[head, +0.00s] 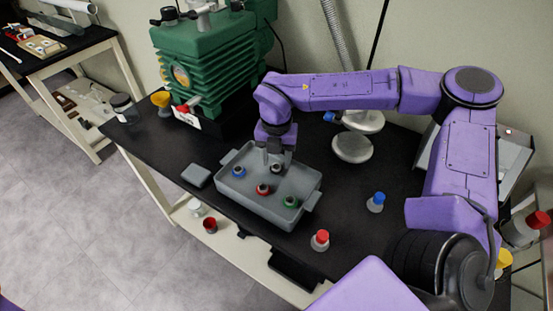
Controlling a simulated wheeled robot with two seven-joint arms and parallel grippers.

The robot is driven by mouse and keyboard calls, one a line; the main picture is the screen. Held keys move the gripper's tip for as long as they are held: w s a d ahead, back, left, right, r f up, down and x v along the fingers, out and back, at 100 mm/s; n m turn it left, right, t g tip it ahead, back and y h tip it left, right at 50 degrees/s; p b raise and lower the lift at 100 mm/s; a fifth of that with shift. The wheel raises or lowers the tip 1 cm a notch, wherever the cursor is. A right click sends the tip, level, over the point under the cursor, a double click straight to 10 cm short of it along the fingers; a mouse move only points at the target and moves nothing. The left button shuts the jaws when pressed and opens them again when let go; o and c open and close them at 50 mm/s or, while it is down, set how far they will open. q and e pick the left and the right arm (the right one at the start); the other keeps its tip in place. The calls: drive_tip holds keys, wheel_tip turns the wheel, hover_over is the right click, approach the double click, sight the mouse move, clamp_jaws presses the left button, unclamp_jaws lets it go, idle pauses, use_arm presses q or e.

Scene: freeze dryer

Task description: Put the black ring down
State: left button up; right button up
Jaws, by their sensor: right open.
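My right gripper (278,158) points down over the back part of a grey tray (233,199) on the black table. Its two fingers are apart. A small grey and dark piece (278,169), which looks like the black ring, is in the tray right at the fingertips, partly hidden by them. I cannot tell if the fingers touch it. In the same tray are a blue ring piece (239,171), a red ring piece (263,189) and a green ring piece (291,201). My left gripper is not in view.
A blue-topped flask (376,202) and a red-topped flask (320,240) stand right of the tray. A grey lid-like block (196,175) lies to its left. A green pump (205,65) stands behind, with a round metal stand (352,147) at back right.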

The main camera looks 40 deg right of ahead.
sight(277, 166)
wheel_tip(277, 166, up, 11)
idle(0.4)
